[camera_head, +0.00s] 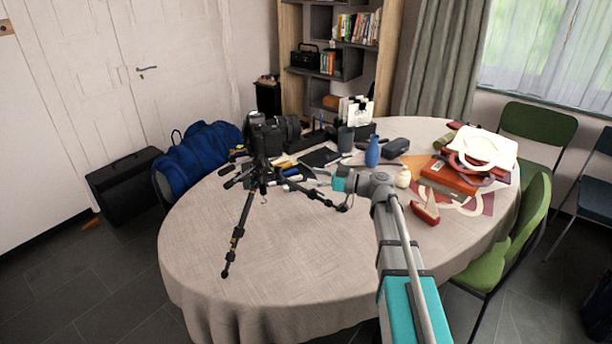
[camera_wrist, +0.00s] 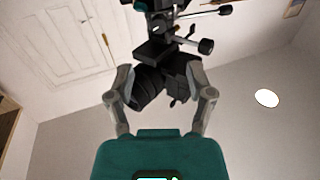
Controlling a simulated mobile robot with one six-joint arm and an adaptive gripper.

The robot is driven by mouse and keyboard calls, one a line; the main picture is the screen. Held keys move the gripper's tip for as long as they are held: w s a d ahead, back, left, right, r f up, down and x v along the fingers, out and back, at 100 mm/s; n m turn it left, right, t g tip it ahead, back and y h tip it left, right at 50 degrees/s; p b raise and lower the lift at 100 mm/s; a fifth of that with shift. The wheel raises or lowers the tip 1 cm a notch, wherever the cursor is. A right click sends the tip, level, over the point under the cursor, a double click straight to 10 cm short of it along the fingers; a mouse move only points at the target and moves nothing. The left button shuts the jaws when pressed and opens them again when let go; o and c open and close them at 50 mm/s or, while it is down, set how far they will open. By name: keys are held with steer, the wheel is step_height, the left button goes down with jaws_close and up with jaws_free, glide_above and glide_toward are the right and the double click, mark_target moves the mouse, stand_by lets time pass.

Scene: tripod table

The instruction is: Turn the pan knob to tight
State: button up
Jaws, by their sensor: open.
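A black tripod (camera_head: 240,232) stands on the round table with a black camera (camera_head: 268,135) on its head. In the wrist view, which looks inverted, the camera (camera_wrist: 148,88) hangs below the tripod head (camera_wrist: 155,50). A dark round knob (camera_wrist: 206,46) sticks out to the right of the head, and a longer handle (camera_wrist: 226,10) shows above it. I cannot tell which one is the pan knob. My gripper (camera_wrist: 160,72) is open, its two grey fingers apart on either side of the camera in the picture. Contact is unclear. In the head view its teal body (camera_head: 339,184) is right of the tripod; its fingers are unclear.
A blue bottle (camera_head: 373,151), a dark cup (camera_head: 346,139) and a small cream jar (camera_head: 403,177) stand near my arm. A red box (camera_head: 449,181) lies at the right. Small items crowd the tripod's far side. The table's (camera_head: 300,270) near part is clear.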

steer(key=shift+s+d, duration=0.1)
steer(key=shift+d, duration=0.25)
steer(key=shift+f, duration=0.1)
steer(key=t+y+b, duration=0.1)
steer(key=y+b, duration=0.2)
steer(key=b, duration=0.9)
glide_toward(278, 171)
step_height(278, 171, down, 3)
steer(key=d, duration=0.3)
steer(key=shift+f+t+y+b, duration=0.1)
steer(key=shift+t+y+b, duration=0.2)
steer(key=shift+y, duration=0.2)
steer(key=shift+a, duration=0.1)
steer(key=p+x, duration=0.5)
steer(key=x, duration=0.8)
steer(key=shift+a+r, duration=0.2)
steer(key=shift+r, duration=0.05)
